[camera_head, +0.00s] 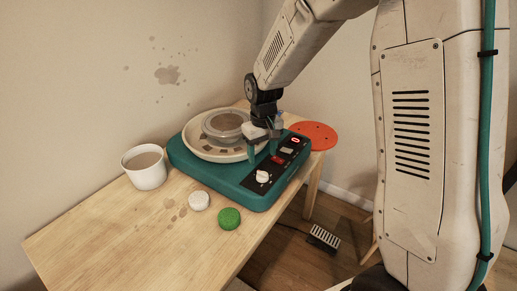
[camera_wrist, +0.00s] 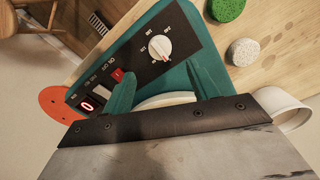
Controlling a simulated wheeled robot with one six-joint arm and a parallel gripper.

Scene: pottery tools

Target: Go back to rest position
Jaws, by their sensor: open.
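My gripper (camera_head: 262,150) is at the front right part of the teal pottery wheel (camera_head: 237,190), over or close to its control panel. In the wrist view, my gripper (camera_wrist: 165,88) shows two teal fingers spread apart with nothing held between them. The panel carries a white dial (camera_wrist: 159,47), a red switch (camera_wrist: 117,75) and a lit red display reading 0 (camera_wrist: 87,105). The dial (camera_head: 262,176) also shows in the head view. The wheel's round basin (camera_head: 215,152) is behind the panel, partly hidden by my gripper in the wrist view.
A white cup (camera_head: 146,172) of brownish liquid stands left of the wheel. A white sponge (camera_head: 199,200) and a green sponge (camera_head: 229,218) lie in front. An orange disc (camera_head: 314,135) lies at the table's right end. The wooden table (camera_head: 110,235) is clear at front left. A pedal (camera_head: 325,236) is on the floor.

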